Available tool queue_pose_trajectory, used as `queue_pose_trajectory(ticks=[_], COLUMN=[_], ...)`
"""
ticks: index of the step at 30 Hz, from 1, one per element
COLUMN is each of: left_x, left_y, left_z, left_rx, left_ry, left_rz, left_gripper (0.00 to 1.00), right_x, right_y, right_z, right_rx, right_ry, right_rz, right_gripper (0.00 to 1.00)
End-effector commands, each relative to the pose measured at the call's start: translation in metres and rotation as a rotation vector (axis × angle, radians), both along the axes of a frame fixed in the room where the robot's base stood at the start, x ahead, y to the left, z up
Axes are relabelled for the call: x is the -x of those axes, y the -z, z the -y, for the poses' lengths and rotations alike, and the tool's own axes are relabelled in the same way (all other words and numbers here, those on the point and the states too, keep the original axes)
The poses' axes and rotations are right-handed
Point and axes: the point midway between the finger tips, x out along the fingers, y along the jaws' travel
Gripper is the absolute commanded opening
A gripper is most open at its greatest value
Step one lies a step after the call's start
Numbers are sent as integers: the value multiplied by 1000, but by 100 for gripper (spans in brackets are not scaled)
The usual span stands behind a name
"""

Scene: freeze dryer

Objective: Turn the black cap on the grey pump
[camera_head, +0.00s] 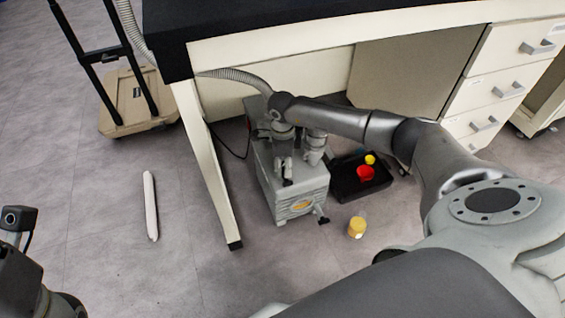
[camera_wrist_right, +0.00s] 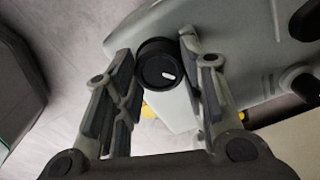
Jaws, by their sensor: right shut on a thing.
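The grey pump (camera_head: 296,190) stands on the floor under the bench, and its casing fills the upper right of the right wrist view (camera_wrist_right: 230,45). The black cap (camera_wrist_right: 159,64) shows in the right wrist view as a round black top with a small white mark. My right gripper (camera_wrist_right: 159,60) has its two fingers on either side of the cap, shut on it. In the head view my right arm reaches down over the pump; the right gripper (camera_head: 286,180) hides part of the pump's top. My left arm shows only in part at the lower left; its fingers are out of view.
A black tray (camera_head: 345,190) with a red funnel (camera_head: 365,174) lies right of the pump. A bottle with yellow contents (camera_head: 356,228) stands in front of it. The bench leg (camera_head: 215,180) is close on the left. A white rod (camera_head: 151,205) lies on open floor.

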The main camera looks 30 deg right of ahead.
Motion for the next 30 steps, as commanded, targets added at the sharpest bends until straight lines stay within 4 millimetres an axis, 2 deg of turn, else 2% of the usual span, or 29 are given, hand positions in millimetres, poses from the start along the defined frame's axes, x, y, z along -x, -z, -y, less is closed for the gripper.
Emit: queue_pose_trajectory(ticks=[4,5,9,21,25,30], left_x=[0,0,0,1,1,0], left_y=[0,0,0,-1,-1,-1], left_z=[0,0,0,-1,0,0], left_rx=[0,0,0,0,-1,0], left_ry=[0,0,1,-1,-1,0], left_rz=[-1,-1,-1,5,4,3], left_gripper=[79,79,79,79,79,79], right_x=[0,0,0,-1,-1,-1], right_y=[0,0,0,-6,-24,-61], right_z=[1,1,1,1,1,1], right_rx=[2,2,1,1,0,0], right_ry=[0,0,0,-1,-2,-2], right_rz=[1,1,0,1,4,4], right_gripper=[14,42,60,60,60,60])
